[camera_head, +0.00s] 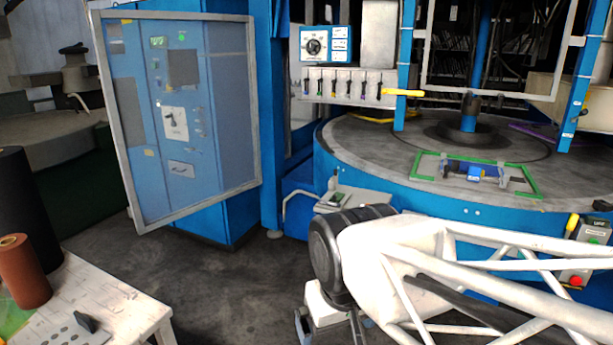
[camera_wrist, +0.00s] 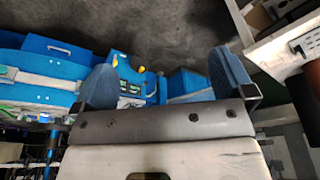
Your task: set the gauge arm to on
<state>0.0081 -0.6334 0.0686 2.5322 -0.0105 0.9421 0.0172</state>
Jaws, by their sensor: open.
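My gripper (camera_wrist: 166,84) is open and empty in the wrist view, its two blue-padded fingers wide apart. In the head view it hangs low at the bottom centre, partly hidden and cut off by the frame edge, well below and in front of the machine. No part is clearly labelled as the gauge arm. A yellow-handled lever (camera_head: 402,92) sticks out to the right beside the row of small levers (camera_head: 348,86), under a blue box with a round dial (camera_head: 314,43). I cannot tell its setting, or whether it is the gauge arm.
A round grey table (camera_head: 370,150) with a blue side carries a green frame (camera_head: 432,162). A framed blue cabinet (camera_head: 205,120) stands left. A control box with a red button (camera_head: 588,255) is at right. A white table (camera_head: 50,300) is at lower left. Dark floor between is clear.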

